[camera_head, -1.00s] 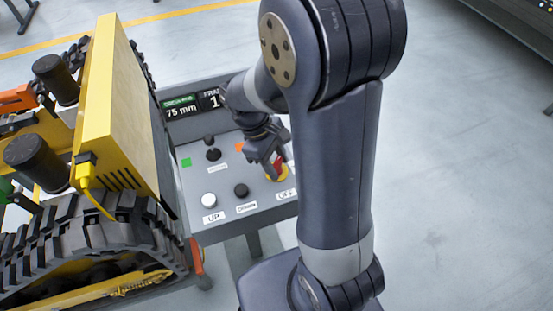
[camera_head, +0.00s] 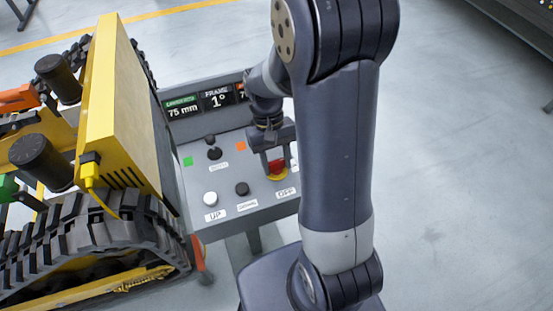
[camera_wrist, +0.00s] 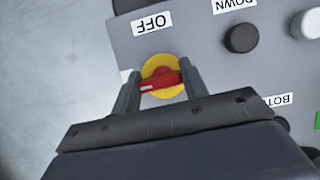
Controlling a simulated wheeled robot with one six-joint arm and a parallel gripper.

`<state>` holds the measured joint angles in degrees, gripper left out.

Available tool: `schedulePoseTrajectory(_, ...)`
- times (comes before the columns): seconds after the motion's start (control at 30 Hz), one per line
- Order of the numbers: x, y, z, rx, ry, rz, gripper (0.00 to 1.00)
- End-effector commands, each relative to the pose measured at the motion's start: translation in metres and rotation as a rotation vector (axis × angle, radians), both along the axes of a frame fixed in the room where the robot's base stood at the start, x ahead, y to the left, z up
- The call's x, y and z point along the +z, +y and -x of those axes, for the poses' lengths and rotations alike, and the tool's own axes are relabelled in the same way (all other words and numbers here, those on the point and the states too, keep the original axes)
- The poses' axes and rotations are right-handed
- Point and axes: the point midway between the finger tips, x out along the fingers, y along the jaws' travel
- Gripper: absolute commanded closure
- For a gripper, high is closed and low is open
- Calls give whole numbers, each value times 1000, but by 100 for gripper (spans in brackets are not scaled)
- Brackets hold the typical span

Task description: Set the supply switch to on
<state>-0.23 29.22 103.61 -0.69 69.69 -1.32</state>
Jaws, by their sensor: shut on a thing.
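The supply switch is a red handle on a round yellow plate (camera_wrist: 158,66). The red handle (camera_wrist: 160,81) lies crosswise in the wrist view, slightly tilted, with a white mark at its left end. An OFF label (camera_wrist: 152,23) is beside the plate, upside down in this view; another white label at the left is mostly hidden by a finger. My gripper (camera_wrist: 159,86) has one finger at each end of the handle and is shut on it. In the head view the red handle (camera_head: 277,166) shows under my gripper (camera_head: 275,160), near the OFF label (camera_head: 286,193).
Displays (camera_head: 200,103) stand behind. A yellow tracked carrier (camera_head: 110,100) is close at the left. Open floor lies right.

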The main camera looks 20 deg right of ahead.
Motion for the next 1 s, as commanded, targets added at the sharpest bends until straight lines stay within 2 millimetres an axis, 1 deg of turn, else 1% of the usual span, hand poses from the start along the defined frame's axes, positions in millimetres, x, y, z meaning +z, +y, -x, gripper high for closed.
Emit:
schedulePoseTrajectory(0.2,0,0,-1,-32,-2,0,81)
schedulePoseTrajectory(0.57,0,0,-1,-35,-3,0,81)
schedulePoseTrajectory(0.6,0,0,-1,-35,-3,0,57)
schedulePoseTrajectory(0.87,0,0,0,-34,-2,0,36)
schedulePoseTrajectory(1.0,0,0,0,-34,-1,0,36)
